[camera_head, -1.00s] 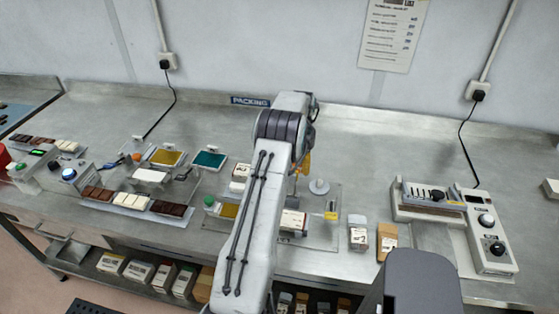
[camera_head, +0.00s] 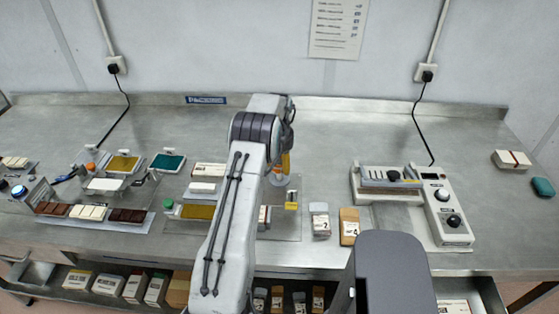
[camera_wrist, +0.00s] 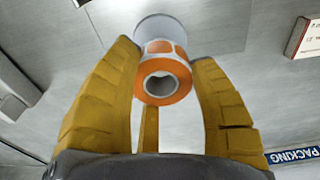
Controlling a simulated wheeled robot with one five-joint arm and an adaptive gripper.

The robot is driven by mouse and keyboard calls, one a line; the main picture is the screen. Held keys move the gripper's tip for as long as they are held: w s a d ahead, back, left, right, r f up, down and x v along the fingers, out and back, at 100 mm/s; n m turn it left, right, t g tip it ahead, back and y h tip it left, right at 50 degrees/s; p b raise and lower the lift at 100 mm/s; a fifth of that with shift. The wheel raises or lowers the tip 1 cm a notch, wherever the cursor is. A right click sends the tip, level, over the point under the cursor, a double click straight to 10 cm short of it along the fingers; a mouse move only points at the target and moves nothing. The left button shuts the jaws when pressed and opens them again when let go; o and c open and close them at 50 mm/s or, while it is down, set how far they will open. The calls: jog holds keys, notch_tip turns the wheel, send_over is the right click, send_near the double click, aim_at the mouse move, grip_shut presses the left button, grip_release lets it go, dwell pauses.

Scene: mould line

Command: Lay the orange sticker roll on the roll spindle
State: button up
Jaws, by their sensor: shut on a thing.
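The orange sticker roll (camera_wrist: 178,92) is between the two yellow fingers of my gripper (camera_wrist: 168,62) in the wrist view, its open core facing the camera. My gripper is shut on it. Behind the roll, a pale round disc (camera_wrist: 215,25), which looks like the base of the roll spindle, shows partly covered. In the head view my gripper (camera_head: 286,163) hangs over the pale spindle base (camera_head: 277,181), mostly hidden by my arm. The roll is hard to pick out there. I cannot tell how high it is above the spindle or whether the peg is in line with its core.
Boxes marked 2 (camera_head: 320,222) and 4 (camera_head: 349,226) stand nearby. A sealer-like device (camera_head: 390,184) is further right. Trays and chocolate bars fill the left. The bench behind is clear.

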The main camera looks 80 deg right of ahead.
jog(key=shift+f, duration=0.7)
jog(key=shift+f+b, duration=0.45)
jog(key=shift+f, duration=0.45)
jog(key=shift+f+b, duration=0.55)
jog(key=shift+b, duration=0.3)
jog(key=shift+b, duration=0.6)
jog(key=shift+f+b, duration=0.2)
jog(key=shift+b, duration=0.1)
dwell(0.5)
jog(key=o, duration=1.2)
